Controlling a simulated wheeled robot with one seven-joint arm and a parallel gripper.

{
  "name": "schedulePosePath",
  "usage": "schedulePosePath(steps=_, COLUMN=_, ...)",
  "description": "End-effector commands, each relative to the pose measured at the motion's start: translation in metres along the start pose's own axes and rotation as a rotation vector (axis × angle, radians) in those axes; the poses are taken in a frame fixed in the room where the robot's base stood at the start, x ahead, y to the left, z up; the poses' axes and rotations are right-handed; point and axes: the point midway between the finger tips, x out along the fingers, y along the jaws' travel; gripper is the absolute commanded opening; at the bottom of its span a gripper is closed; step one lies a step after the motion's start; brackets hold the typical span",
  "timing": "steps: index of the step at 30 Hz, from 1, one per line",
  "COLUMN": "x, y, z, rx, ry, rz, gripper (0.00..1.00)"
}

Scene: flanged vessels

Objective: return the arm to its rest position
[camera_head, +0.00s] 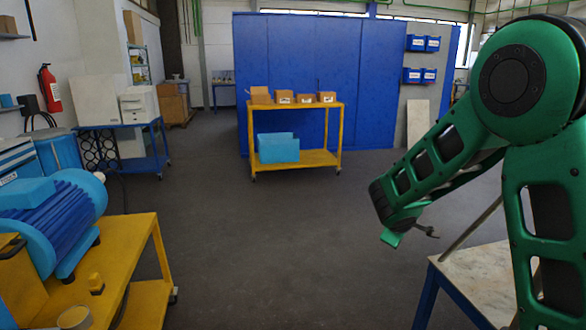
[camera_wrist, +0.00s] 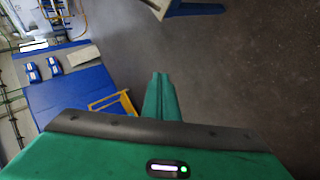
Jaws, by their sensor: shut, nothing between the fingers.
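My green arm (camera_head: 450,160) reaches in from the right side of the head view, bent at a large round joint. My gripper (camera_head: 412,236) hangs at the lower end of the forearm, over open floor and left of a table. In the wrist view my gripper (camera_wrist: 160,80) shows as two green fingers lying together, with nothing between them. The gripper is shut and empty. The fingers touch nothing that I can see.
A table (camera_head: 485,285) with a blue leg stands below my arm at right. A yellow cart (camera_head: 125,240) with a blue motor (camera_head: 60,220) is at left. A yellow trolley (camera_head: 320,158) with boxes stands before a blue partition (camera_head: 310,60). The middle floor is clear.

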Motion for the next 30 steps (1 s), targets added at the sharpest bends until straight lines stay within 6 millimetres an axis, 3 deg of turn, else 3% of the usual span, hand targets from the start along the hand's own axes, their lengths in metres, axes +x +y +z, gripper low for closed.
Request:
schedulePosePath(steps=1, x=-0.01, y=0.011, z=0.028, rx=0.077, ry=-0.041, rz=-0.027, gripper=0.0)
schedulePosePath(steps=6, x=-0.048, y=0.02, z=0.114, rx=0.328, ry=-0.184, rz=-0.138, gripper=0.0)
schedulePosePath(steps=11, x=-0.093, y=0.012, z=0.186, rx=0.556, ry=-0.315, rz=-0.238, gripper=0.0)
schedulePosePath(steps=15, x=-0.14, y=-0.006, z=0.239, rx=0.747, ry=-0.424, rz=-0.323, gripper=0.0)
schedulePosePath(steps=21, x=-0.212, y=-0.045, z=0.298, rx=0.998, ry=-0.576, rz=-0.438, gripper=0.0)
schedulePosePath(steps=27, x=-0.269, y=-0.083, z=0.33, rx=1.168, ry=-0.695, rz=-0.527, gripper=0.0)
schedulePosePath(steps=30, x=-0.285, y=-0.095, z=0.336, rx=1.212, ry=-0.73, rz=-0.551, gripper=0.0)
